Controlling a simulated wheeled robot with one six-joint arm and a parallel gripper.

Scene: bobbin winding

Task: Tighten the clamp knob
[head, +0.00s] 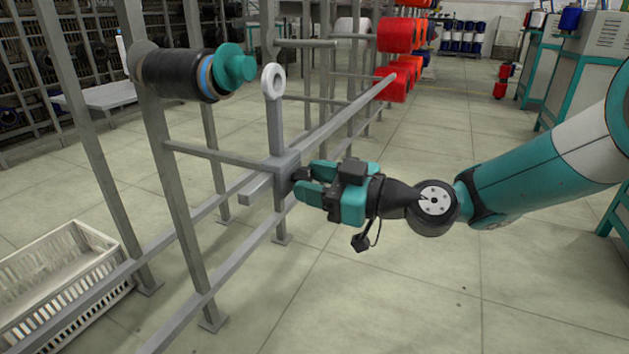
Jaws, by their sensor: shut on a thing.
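The clamp block (284,163) is a grey piece on the horizontal rail of the metal rack. A grey upright with a white ring eyelet (273,80) at its top rises from it. My gripper (297,183) reaches in from the right and is shut at the right face of the clamp. The clamp knob is between the fingertips and mostly hidden by them; only a dark bit shows. My teal and black gripper body lies roughly level.
A black bobbin with a teal end (190,73) sits on the rack, up and left of the clamp. A white crate (58,280) stands on the floor at lower left. Red spools (396,60) hang further back. Teal machines (585,65) stand at right. The floor at lower right is clear.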

